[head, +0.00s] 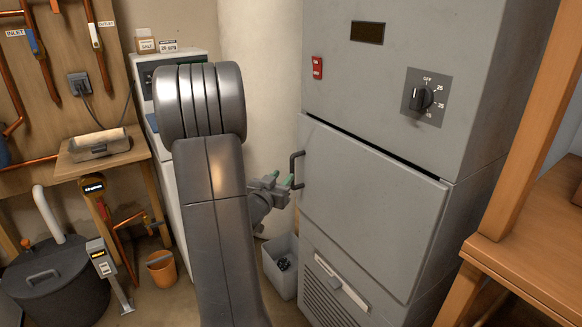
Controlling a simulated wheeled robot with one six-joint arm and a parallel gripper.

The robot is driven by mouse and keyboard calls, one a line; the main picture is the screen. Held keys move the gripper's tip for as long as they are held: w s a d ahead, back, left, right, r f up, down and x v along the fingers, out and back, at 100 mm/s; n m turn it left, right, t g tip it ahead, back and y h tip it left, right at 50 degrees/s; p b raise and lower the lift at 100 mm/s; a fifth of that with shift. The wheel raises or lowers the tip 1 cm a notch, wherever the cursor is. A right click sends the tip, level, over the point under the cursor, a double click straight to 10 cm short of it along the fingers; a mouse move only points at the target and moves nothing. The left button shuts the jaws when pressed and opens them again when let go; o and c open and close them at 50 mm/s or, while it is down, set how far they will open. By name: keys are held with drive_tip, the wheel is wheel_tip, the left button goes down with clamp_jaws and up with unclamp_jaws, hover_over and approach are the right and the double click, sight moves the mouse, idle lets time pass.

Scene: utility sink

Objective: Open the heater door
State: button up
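The heater (400,62) is a tall grey cabinet at the right of the head view. Its door (372,208) is a flat grey panel with a dark handle (297,170) at its left edge. A dark gap shows along the door's top edge; I cannot tell if the door is slightly ajar. My gripper (280,180) is just left of the handle, at about its height. I cannot tell whether a finger touches the handle.
A dial (423,98) and a red switch (317,67) are above the door. A grey bin (280,266) stands on the floor left of the heater. A wooden bench (530,262) is close on the right. An orange bucket (161,268) and dark tank (55,285) stand at left.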

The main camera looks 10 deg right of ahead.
sight(291, 167)
drive_tip(key=x, duration=0.8)
drive_tip(key=shift+w+d, duration=0.1)
drive_tip(key=shift+d, duration=0.05)
clamp_jaws()
